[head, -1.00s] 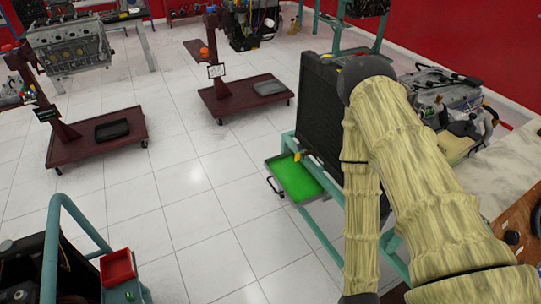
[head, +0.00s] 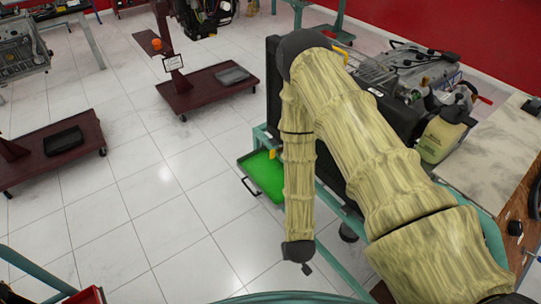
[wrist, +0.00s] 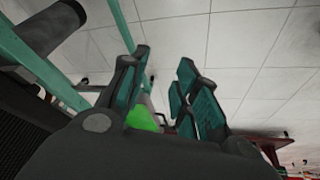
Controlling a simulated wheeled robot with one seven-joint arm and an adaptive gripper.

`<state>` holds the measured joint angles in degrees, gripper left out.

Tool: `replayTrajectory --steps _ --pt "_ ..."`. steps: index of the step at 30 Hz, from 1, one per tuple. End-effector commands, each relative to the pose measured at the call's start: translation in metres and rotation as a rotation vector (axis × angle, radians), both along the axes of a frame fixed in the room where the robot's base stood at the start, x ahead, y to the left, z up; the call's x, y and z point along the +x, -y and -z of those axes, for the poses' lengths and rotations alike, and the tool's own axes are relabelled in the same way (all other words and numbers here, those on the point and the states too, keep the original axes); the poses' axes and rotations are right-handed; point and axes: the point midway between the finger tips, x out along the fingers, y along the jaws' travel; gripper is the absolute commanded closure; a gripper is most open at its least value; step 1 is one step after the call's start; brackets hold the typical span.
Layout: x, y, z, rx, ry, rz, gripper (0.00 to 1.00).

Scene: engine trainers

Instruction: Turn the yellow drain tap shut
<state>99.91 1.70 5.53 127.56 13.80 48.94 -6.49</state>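A small yellow piece (head: 272,153), which looks like the drain tap, shows at the far edge of the green tray (head: 262,178), close to my forearm in the head view. It is too small to tell how its handle is turned. My gripper hangs at the lower end of my forearm in the head view, on the near side of the tray, and its fingers do not show clearly there. In the wrist view my gripper (wrist: 165,62) is open and empty, with its teal-padded fingers apart. The green tray (wrist: 141,118) shows partly behind the left finger; the tap is not visible there.
A teal engine stand (head: 340,240) carries the black radiator (head: 274,85) and an engine (head: 420,75) beside my arm. A wooden bench (head: 525,200) stands at right. Dark red trolleys (head: 205,92) stand farther off. The tiled floor left of the tray is clear.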

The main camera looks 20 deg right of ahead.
Motion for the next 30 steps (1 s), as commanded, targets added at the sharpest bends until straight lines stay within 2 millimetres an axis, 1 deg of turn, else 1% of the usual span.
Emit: replayTrajectory --steps 1,2,3,5,6,8,9,11,12,15,18,21,24,30 --pt "0.043 -0.005 0.020 -0.020 0.084 0.029 0.70" --pt "0.067 -0.007 0.025 -0.033 0.134 0.049 0.70" --pt "0.099 -0.010 0.029 -0.056 0.199 0.077 0.70" --pt "0.147 -0.015 0.033 -0.089 0.296 0.125 0.70" --pt "0.177 -0.017 0.033 -0.114 0.356 0.161 0.70" --pt "0.220 -0.021 0.031 -0.149 0.441 0.221 0.70" --pt "0.246 -0.023 0.028 -0.174 0.492 0.265 0.70" --pt "0.283 -0.026 0.021 -0.212 0.563 0.334 0.70" --pt "0.305 -0.027 0.015 -0.238 0.602 0.385 0.70" --pt "0.352 -0.028 0.000 -0.303 0.685 0.522 0.70" --pt "0.387 -0.029 -0.017 -0.363 0.731 0.667 0.70" --pt "0.409 -0.029 -0.032 -0.413 0.744 0.799 0.70" --pt "0.422 -0.029 -0.044 -0.450 0.735 0.904 0.70" --pt "0.431 -0.030 -0.057 -0.484 0.709 1.010 0.70"
